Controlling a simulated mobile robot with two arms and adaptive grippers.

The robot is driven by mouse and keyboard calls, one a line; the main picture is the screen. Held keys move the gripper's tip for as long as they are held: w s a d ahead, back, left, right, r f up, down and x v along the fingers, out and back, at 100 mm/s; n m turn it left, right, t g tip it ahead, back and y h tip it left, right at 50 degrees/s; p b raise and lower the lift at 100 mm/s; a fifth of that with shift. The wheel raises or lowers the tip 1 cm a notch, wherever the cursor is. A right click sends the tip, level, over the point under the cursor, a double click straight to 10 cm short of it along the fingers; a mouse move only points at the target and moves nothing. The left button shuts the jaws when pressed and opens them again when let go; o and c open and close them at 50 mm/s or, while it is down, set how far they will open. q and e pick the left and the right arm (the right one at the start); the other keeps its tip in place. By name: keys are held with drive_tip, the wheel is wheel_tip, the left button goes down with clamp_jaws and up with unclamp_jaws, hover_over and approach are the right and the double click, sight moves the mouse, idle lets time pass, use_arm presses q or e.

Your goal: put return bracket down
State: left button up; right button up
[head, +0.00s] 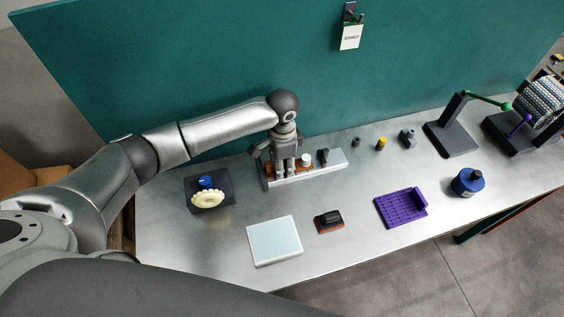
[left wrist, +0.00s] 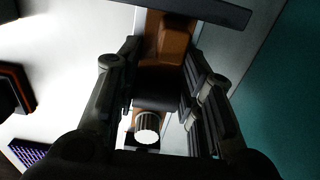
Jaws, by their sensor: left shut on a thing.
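My left gripper (head: 285,170) points down at the light grey rack (head: 325,171) near the back of the table. In the left wrist view my left gripper (left wrist: 158,108) has its fingers closed in around a dark part (left wrist: 157,93), which I take to be the return bracket. An orange-brown block (left wrist: 164,45) lies in line with it, between and beyond the fingers. The fingers hide much of the held part, and I cannot tell whether it touches the rack. My right gripper is not in view.
The rack also bears a white-topped part (head: 306,159) and a black part (head: 323,156). A dark tray (head: 222,188) with a cream gear stands left. In front lie a pale blue pad (head: 274,240), a black-and-red block (head: 329,221) and a purple tray (head: 397,208). A teal panel (head: 230,65) rises behind.

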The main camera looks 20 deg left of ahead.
use_arm(q)
drive_tip(key=o, duration=1.2)
wheel_tip(320, 180, up, 12)
drive_tip(key=b, duration=0.1)
drive_tip(key=shift+s+d, duration=0.1)
idle(0.3)
